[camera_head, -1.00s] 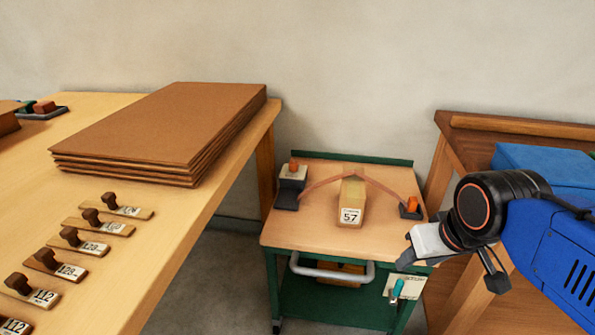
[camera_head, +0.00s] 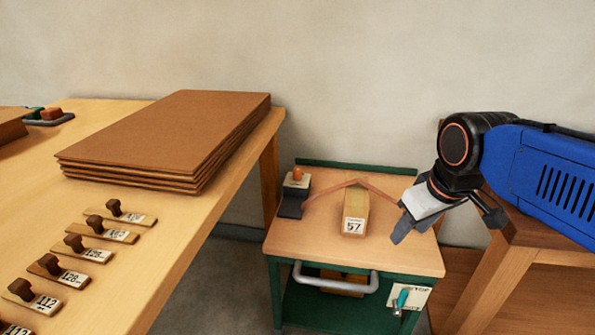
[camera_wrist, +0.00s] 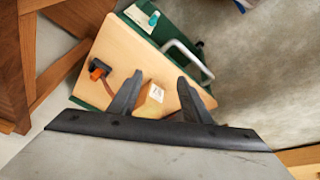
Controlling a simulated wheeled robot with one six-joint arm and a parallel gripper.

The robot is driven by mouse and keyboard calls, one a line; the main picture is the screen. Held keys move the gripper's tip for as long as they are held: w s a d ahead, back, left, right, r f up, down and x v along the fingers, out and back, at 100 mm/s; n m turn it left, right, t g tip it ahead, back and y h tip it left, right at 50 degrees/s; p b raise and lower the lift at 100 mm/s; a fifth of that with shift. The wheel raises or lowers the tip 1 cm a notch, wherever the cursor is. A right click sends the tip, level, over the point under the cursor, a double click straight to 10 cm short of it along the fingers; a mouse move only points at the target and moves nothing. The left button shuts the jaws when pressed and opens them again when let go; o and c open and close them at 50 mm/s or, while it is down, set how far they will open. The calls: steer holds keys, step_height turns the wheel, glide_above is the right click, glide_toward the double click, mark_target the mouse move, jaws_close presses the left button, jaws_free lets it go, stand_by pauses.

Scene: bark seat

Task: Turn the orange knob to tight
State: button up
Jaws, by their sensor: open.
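An orange knob (camera_head: 297,173) tops a pale block on a dark clamp (camera_head: 291,203) at the left of the small green cart. A second orange piece (camera_wrist: 99,70) on a dark base shows in the wrist view; my gripper hides it in the head view. My gripper (camera_head: 402,226) is above the cart's right side, apart from the left knob. In the wrist view my gripper (camera_wrist: 160,92) is open and empty. No mark for tight is readable.
The cart top (camera_head: 310,237) is mostly bare in front. A grey handle (camera_head: 335,281) and a teal toggle (camera_head: 402,299) are on its front. A bench at left holds stacked boards (camera_head: 165,140) and numbered blocks (camera_head: 118,213). A wooden bench (camera_head: 535,232) stands at right.

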steer(key=w+a+r+n+g, duration=0.1)
steer(key=w+a+r+n, duration=0.2)
steer(key=w, duration=0.5)
steer(key=w+a+r+n, duration=0.2)
steer(key=w+r+n, duration=0.15)
steer(key=w, duration=0.45)
steer(key=w+a+r+n+g, duration=0.1)
steer(key=w+a+r+n, duration=0.15)
steer(key=w+n, duration=0.4)
steer(key=n+g, duration=0.2)
steer(key=n, duration=0.7)
glide_above(297, 171)
step_height(297, 171, down, 4)
step_height(297, 171, down, 17)
steer(key=shift+w+d+f, duration=0.1)
steer(key=c, duration=1)
steer(key=shift+c, duration=0.2)
